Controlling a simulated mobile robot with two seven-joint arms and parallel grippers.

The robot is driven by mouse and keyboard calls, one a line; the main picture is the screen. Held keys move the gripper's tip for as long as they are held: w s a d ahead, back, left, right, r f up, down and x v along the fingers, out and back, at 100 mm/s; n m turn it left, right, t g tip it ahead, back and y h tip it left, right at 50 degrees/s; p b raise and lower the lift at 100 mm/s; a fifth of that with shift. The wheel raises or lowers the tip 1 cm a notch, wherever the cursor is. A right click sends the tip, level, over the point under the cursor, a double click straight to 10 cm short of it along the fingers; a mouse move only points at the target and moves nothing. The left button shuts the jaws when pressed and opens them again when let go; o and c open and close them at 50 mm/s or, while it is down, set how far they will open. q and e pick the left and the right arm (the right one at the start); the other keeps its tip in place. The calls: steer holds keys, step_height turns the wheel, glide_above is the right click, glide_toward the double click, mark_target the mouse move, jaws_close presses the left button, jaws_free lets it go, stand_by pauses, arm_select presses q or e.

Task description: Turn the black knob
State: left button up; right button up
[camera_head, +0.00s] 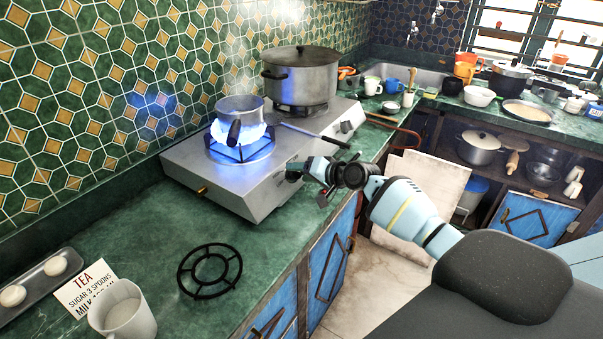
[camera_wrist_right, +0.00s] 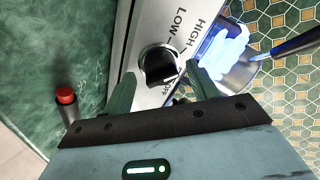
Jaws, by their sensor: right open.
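The black knob (camera_wrist_right: 157,64) sits on the stove's metal front panel, with the labels LOW, HIGH and OFF around it. My right gripper (camera_wrist_right: 161,72) is open in the wrist view, with one green finger on each side of the knob. I cannot tell whether the fingers touch it. In the head view my right gripper (camera_head: 297,172) is at the front of the gas stove (camera_head: 225,183) and largely hides this knob. Blue flame (camera_head: 238,134) burns under a small pan (camera_head: 240,108) on the near burner. My left gripper is not in view.
A large lidded pot (camera_head: 300,78) stands on the far burner, with another knob (camera_head: 346,127) in front of it. The pan's dark handle (camera_head: 234,133) points forward. A burner grate (camera_head: 210,271), a mug (camera_head: 123,310) and a recipe card (camera_head: 86,288) lie on the green counter.

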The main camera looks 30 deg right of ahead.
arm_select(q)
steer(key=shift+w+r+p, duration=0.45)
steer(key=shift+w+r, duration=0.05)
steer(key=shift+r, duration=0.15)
arm_select(e)
steer(key=v, duration=0.7)
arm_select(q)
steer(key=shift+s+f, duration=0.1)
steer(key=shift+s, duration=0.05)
arm_select(e)
steer(key=shift+s, duration=0.2)
